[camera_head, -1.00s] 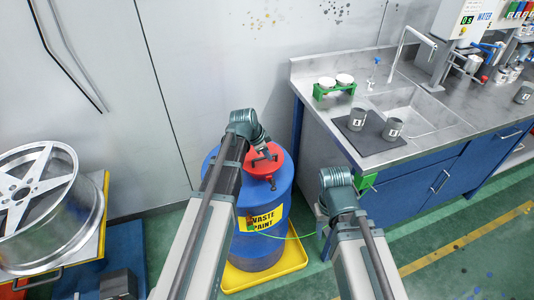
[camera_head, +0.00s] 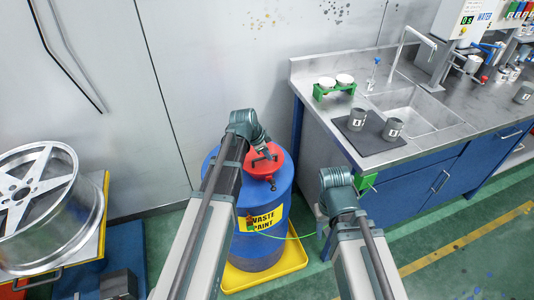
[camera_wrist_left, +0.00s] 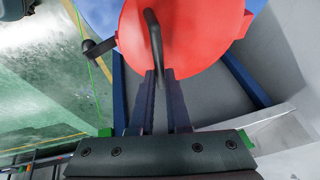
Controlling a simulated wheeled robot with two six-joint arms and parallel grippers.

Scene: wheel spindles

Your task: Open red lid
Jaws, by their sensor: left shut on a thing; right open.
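The red lid (camera_head: 274,172) sits on top of the blue waste paint drum (camera_head: 266,213). In the left wrist view the red lid (camera_wrist_left: 195,35) fills the upper middle, with a dark handle (camera_wrist_left: 154,38) across it. My left gripper (camera_head: 262,157) is at the lid, and in the left wrist view its two fingers (camera_wrist_left: 160,76) are shut on the handle. My arm partly hides the drum and lid in the head view. My right arm ends right of the drum, beside the counter; its open gripper (camera_head: 362,183) is mostly hidden behind the wrist.
The drum stands on a yellow tray (camera_head: 293,257). A steel counter (camera_head: 310,92) with a sink (camera_head: 408,110) and two grey cups is at right. A large wheel rim (camera_head: 60,215) lies on a yellow-edged stand at left. A grey wall is close behind the drum.

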